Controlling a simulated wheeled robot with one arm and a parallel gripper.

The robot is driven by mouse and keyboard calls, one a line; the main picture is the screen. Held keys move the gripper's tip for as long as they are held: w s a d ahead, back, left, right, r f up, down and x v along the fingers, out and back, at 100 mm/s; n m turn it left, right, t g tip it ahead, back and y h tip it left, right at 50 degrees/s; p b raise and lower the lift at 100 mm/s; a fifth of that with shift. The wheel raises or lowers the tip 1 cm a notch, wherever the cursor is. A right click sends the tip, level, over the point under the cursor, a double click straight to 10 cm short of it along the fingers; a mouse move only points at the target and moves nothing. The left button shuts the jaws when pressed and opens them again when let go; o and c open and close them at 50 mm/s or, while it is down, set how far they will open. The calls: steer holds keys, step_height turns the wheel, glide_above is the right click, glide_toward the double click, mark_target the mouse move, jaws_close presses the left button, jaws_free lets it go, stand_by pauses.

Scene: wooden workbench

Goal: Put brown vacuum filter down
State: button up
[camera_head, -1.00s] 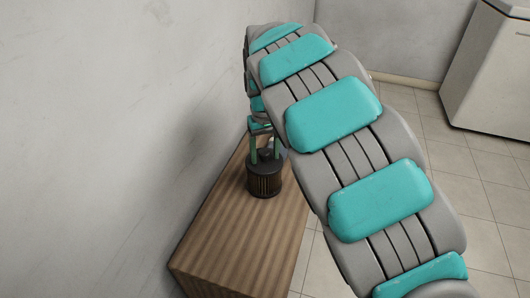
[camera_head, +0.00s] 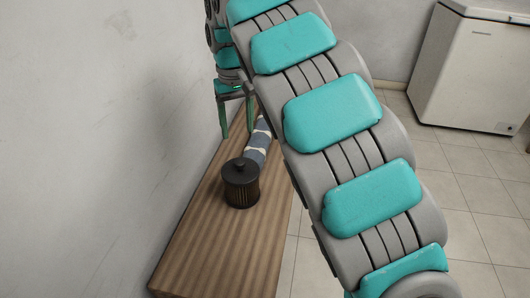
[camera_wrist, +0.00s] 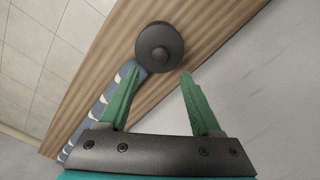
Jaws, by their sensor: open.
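The brown vacuum filter (camera_head: 241,186) is a dark, ribbed cylinder with a knob on its lid. It stands upright on the wooden workbench (camera_head: 215,252). In the wrist view the filter (camera_wrist: 160,47) shows from above, beyond the fingertips. My gripper (camera_head: 237,136) is open and empty, raised above and behind the filter, apart from it. Its two green fingers spread wide in the wrist view (camera_wrist: 160,82), with nothing between them.
A blue and white striped object (camera_head: 258,142) lies on the bench behind the filter, partly hidden by my arm; it also shows in the wrist view (camera_wrist: 95,115). A wall (camera_head: 90,120) borders the bench on the left. A white chest freezer (camera_head: 475,75) stands at the back right. The near bench top is clear.

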steer(key=s+d+m, duration=0.2)
steer(key=s+d, duration=0.4)
steer(key=d, duration=0.3)
steer(key=s+d+m, duration=0.2)
steer(key=s+d, duration=0.4)
steer(key=d, duration=0.3)
steer(key=s+d+f+m+g, duration=0.1)
steer(key=s+d+f, duration=0.3)
steer(key=s, duration=0.5)
steer(key=shift+s+d, duration=0.2)
steer(key=shift+d, duration=0.35)
steer(key=shift+m+g, duration=0.3)
steer(key=shift+g, duration=0.1)
steer(key=s+f, duration=0.2)
steer(key=s, duration=0.2)
steer(key=s+d+f, duration=0.1)
steer(key=s+f, duration=0.1)
steer(key=s, duration=0.2)
steer(key=s+d+f, duration=0.1)
steer(key=s+f, duration=0.1)
steer(key=s, duration=0.2)
steer(key=shift+s+d+f, duration=0.15)
steer(key=shift+s+d, duration=0.05)
steer(key=shift+s, duration=0.2)
steer(key=shift+o, duration=0.5)
steer(key=shift+s+f, duration=0.2)
steer(key=shift+s, duration=0.2)
steer(key=shift+d, duration=0.1)
